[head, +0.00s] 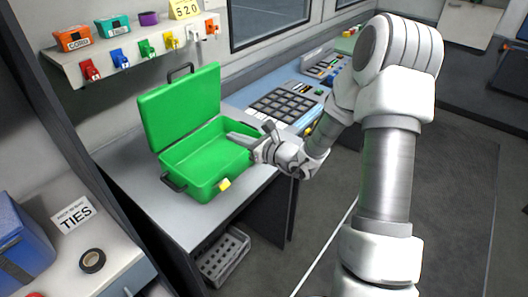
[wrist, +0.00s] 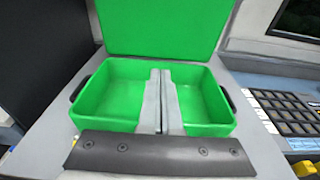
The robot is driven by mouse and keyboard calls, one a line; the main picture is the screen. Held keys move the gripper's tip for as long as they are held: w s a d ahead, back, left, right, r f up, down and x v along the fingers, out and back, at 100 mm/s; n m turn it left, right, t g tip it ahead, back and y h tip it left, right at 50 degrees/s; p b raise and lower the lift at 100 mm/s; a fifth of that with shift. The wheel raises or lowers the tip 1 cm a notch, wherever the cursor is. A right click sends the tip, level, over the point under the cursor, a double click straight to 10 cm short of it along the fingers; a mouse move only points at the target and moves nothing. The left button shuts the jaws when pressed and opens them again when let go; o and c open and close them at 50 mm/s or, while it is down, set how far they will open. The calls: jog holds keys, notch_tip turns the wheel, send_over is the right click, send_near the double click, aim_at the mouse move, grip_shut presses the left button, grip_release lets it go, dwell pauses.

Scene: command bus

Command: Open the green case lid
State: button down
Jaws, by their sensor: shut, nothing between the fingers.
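The green case (head: 197,172) stands on the grey counter with its lid (head: 181,108) swung up and standing nearly upright at the back. The inside of the case looks empty. A yellow latch (head: 224,184) shows on its front. My gripper (head: 232,136) is shut and empty, reaching over the right part of the case. In the wrist view my gripper (wrist: 160,75) points across the middle of the open case (wrist: 105,95) toward the raised lid (wrist: 160,25). I cannot tell whether the fingers touch the case.
A button console (head: 285,106) stands behind and right of the case. A wall shelf (head: 135,52) with small coloured cases and hanging tags is above. A side counter (head: 100,260) holds a tape roll (head: 92,261) and a blue box (head: 20,240). A grey crate (head: 222,257) sits below.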

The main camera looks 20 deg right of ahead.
jog(key=f+v, duration=0.1)
jog(key=v, duration=0.9)
jog(key=shift+f, duration=0.2)
